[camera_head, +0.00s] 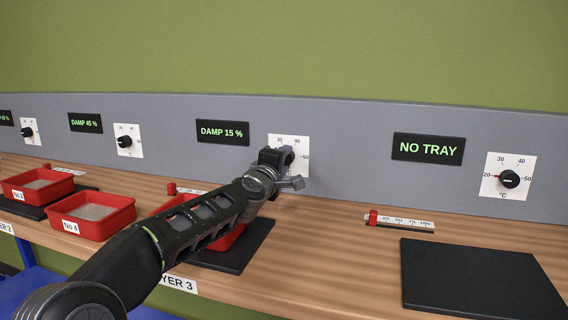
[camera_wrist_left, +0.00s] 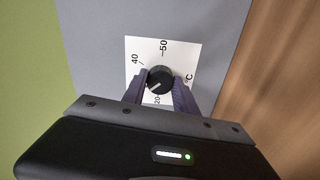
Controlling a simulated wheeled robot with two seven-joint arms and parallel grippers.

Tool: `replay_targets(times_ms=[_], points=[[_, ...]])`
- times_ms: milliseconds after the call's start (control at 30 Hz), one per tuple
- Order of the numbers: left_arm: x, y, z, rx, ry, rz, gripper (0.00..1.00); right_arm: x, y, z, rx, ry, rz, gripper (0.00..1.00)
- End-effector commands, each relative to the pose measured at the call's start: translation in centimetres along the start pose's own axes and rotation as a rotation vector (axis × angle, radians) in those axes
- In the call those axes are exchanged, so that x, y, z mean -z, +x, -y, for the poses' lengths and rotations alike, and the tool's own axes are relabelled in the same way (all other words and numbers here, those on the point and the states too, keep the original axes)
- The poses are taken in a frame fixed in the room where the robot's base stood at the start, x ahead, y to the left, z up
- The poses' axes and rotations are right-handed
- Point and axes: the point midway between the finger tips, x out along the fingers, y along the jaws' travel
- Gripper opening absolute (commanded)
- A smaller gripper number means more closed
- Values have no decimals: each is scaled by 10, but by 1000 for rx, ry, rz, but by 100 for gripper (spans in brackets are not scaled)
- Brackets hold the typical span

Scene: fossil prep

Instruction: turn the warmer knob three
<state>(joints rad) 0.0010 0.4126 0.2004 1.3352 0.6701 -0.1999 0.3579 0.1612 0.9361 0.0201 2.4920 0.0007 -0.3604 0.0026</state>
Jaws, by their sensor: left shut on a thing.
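Warmer knob three is the black round knob (camera_wrist_left: 160,78) on a white dial plate (camera_head: 301,143), under the "DAMP 15 %" display (camera_head: 222,132). My left gripper (camera_head: 279,159) is at this plate and hides most of the knob in the head view. In the left wrist view its two fingers (camera_wrist_left: 160,86) stand on either side of the knob and are shut on it. The knob's pale pointer line slants to the lower left, towards the side of the 20 mark. The 40 and 50 marks are clear. My right gripper is not in view.
A red tray (camera_head: 237,238) on a black mat (camera_head: 262,236) is partly behind my left arm. To the right are the "NO TRAY" display (camera_head: 428,149), another knob (camera_head: 509,179) and an empty black mat (camera_head: 480,278). Red trays (camera_head: 92,226) stand at left.

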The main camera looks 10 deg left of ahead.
Motion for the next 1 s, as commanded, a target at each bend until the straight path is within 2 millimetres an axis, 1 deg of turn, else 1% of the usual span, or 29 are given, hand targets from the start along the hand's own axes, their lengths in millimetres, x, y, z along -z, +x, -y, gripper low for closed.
replay_targets(times_ms=[33, 600, 800, 1000], points=[[0, 0, 2, 1, -44, -1, 0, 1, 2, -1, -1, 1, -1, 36], [0, 0, 2, 1, -575, -1, 0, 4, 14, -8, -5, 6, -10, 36], [0, 0, 3, 2, -715, -1, 0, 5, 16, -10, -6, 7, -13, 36], [0, 0, 3, 2, -798, -1, 0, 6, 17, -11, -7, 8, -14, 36]])
